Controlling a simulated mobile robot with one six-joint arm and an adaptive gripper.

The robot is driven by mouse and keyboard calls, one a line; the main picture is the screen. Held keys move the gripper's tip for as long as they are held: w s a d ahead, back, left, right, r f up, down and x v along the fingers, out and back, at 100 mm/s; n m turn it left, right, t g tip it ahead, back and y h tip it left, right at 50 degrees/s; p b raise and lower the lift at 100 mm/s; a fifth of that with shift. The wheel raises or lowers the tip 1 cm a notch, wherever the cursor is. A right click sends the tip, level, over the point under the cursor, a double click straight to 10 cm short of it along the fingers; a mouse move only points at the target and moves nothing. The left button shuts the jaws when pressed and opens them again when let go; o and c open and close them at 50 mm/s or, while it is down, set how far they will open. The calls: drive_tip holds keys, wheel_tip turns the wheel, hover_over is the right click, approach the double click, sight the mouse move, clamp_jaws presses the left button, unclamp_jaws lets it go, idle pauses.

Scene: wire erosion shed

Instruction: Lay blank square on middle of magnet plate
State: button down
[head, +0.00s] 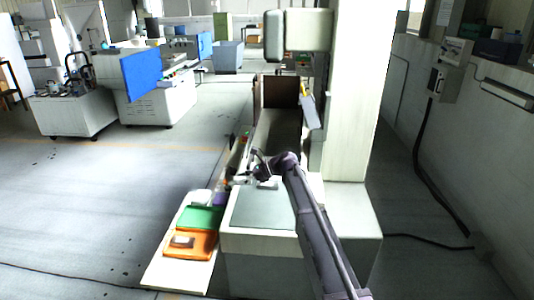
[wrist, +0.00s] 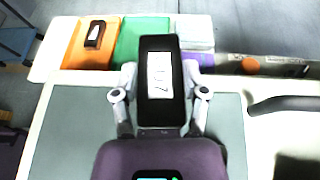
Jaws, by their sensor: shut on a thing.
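The blank (wrist: 160,112) is a dark rectangular block with a white label on its upper face. My gripper (wrist: 159,78) is shut on it, one finger on each side, in the wrist view. The magnet plate (wrist: 78,135) is a flat grey-green rectangle that shows behind and on both sides of my gripper. In the head view the plate (head: 262,210) lies on the pale bench, and my gripper (head: 258,172) is near its far edge. The blank is too small and covered to make out there. I cannot tell the height of the blank over the plate.
An orange tray (head: 205,245) with a small dark block (wrist: 95,35) in it, a green tray (head: 201,217) and a white item (wrist: 195,28) stand left of the plate in the head view. A purple piece (wrist: 222,65) is beside them. A tall white machine column (head: 355,90) rises behind right.

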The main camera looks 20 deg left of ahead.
sight(241, 178)
drive_tip(key=shift+w+r+p, duration=0.1)
drive_tip(key=shift+r+p, duration=2.2)
drive_tip(key=shift+r, duration=0.4)
drive_tip(key=shift+a, duration=0.1)
